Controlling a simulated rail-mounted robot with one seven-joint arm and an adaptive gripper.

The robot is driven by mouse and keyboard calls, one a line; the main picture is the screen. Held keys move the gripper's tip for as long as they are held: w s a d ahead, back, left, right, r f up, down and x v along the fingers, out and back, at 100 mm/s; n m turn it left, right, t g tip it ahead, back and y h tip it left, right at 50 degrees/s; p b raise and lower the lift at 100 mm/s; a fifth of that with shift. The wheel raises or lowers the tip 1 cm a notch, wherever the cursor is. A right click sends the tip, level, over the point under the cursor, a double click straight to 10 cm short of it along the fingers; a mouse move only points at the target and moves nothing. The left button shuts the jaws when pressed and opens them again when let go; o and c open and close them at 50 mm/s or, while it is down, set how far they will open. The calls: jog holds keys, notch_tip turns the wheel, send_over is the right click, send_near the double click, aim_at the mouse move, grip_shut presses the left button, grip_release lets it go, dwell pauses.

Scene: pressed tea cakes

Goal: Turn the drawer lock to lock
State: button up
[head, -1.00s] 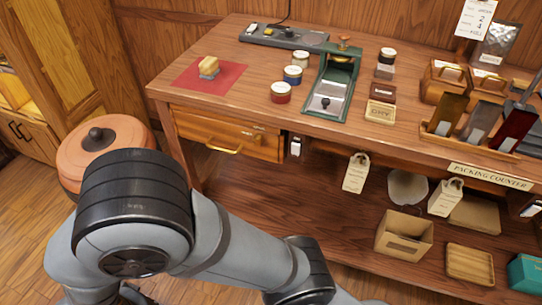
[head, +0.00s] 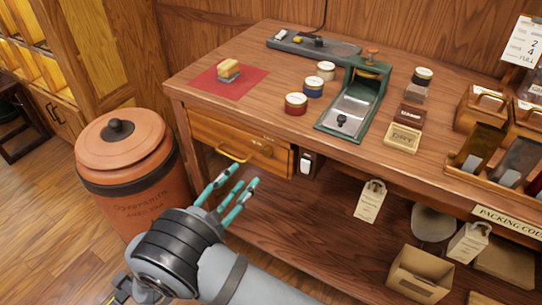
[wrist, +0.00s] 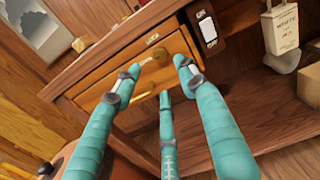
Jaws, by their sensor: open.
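The wooden drawer (head: 215,139) under the counter's left end looks closed. A brass handle (head: 234,157) is on its front. To the right of the handle is a small round brass lock knob (head: 262,148); in the wrist view the knob (wrist: 160,54) sits just below a small label plate (wrist: 152,38) with writing too small to read. My gripper (head: 239,173) has three teal fingers, spread open and empty, in front of and below the drawer. In the wrist view the fingertips (wrist: 160,77) point toward the drawer front, with the knob between the upper two, apparently untouched.
A white switch-like box (head: 305,164) is mounted right of the drawer. A terracotta lidded jar (head: 125,160) stands left of the counter. A hanging tag (head: 370,201) and an open box (head: 420,273) are to the right. Floor space in front is clear.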

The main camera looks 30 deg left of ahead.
aim_at(265, 155)
jog(key=w, duration=1)
jog(key=shift+w+b, duration=0.1)
jog(key=shift+b, duration=0.25)
jog(key=shift+c, duration=1.3)
jog(key=c, duration=0.8)
jog(key=shift+f, duration=0.1)
grip_shut()
